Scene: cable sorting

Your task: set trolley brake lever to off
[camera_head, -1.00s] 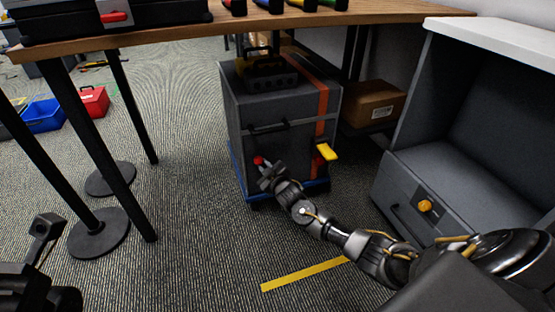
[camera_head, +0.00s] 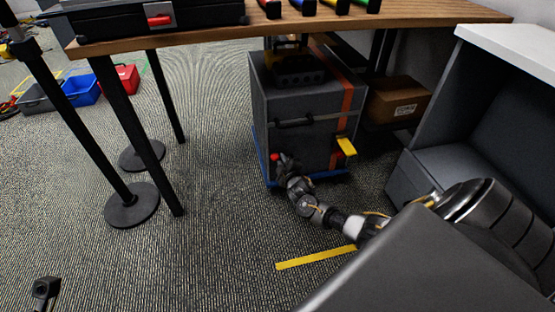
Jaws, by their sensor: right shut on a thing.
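The trolley is a grey box (camera_head: 315,105) on a blue base (camera_head: 322,177), with an orange stripe down its right side, under the wooden table. A small red knob (camera_head: 274,157) shows low on the left of its front. My right gripper (camera_head: 280,160) reaches in from the lower right and is shut at this red knob; its fingers hide what is behind them, so I cannot see the lever's shaft. A yellow lever (camera_head: 346,147) sticks out low on the trolley's right. A dark part of my left arm or gripper (camera_head: 45,288) shows at the lower left, its jaws unclear.
The wooden table (camera_head: 400,17) hangs above the trolley, with dark legs and round feet (camera_head: 132,206) to the left. A cardboard box (camera_head: 398,102) stands behind right. A grey cabinet (camera_head: 420,175) is at the right. Carpet is clear left of the yellow floor strip (camera_head: 315,257).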

